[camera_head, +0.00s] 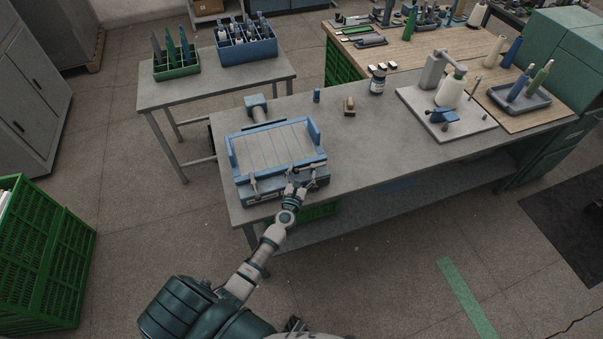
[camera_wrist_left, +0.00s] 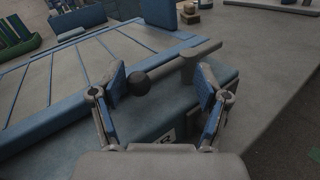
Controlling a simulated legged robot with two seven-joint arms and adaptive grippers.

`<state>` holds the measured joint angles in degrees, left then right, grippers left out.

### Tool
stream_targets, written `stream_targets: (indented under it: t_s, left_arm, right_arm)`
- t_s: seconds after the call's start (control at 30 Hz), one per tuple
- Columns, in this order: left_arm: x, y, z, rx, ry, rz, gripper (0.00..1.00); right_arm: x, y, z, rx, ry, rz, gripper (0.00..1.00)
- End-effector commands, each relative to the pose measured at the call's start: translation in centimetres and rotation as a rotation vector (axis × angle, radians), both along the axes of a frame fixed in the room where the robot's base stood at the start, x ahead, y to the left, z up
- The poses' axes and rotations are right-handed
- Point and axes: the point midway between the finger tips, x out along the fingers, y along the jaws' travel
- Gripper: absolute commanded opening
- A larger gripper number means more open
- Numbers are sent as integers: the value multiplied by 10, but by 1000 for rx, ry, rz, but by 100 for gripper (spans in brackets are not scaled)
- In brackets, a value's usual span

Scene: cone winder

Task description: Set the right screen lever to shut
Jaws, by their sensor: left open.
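The blue-framed screen unit (camera_head: 277,147) sits on the left end of the grey bench, its flat panelled screen facing up. A left lever (camera_head: 252,186) stands on its front edge. The right screen lever shows in the wrist view as a pale grey arm (camera_wrist_left: 206,49), with a grey post beside it and a dark round knob (camera_wrist_left: 138,83). My left gripper (camera_head: 306,182) is at the unit's front right corner. In the wrist view its blue-padded fingers (camera_wrist_left: 161,88) are spread, with the knob between them near the left finger. I see no grip on it. My right gripper is not in view.
The bench (camera_head: 358,138) has free room right of the unit. A small brown block (camera_head: 349,107), a dark jar (camera_head: 378,80) and a cone stand plate (camera_head: 446,122) are farther right. A side table (camera_head: 200,91) with green and blue crates is behind left.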

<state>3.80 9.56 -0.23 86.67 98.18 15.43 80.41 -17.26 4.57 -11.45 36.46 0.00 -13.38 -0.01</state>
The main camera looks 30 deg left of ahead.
Motion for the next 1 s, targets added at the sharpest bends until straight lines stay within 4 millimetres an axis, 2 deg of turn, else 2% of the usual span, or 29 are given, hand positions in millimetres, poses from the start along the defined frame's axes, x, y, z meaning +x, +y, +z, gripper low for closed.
stream_targets:
  t_s: [0.13,0.4,0.43,1.0]
  left_arm:
    - [-1,3,-1,-1,0,1,73]
    - [-1,4,0,1,0,5,5]
    - [-1,4,0,1,0,6,0]
    - [3,7,3,-3,-7,26,0]
  right_arm:
    - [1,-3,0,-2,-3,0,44]
    - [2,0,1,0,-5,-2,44]
    - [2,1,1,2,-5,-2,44]
    - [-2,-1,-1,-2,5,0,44]
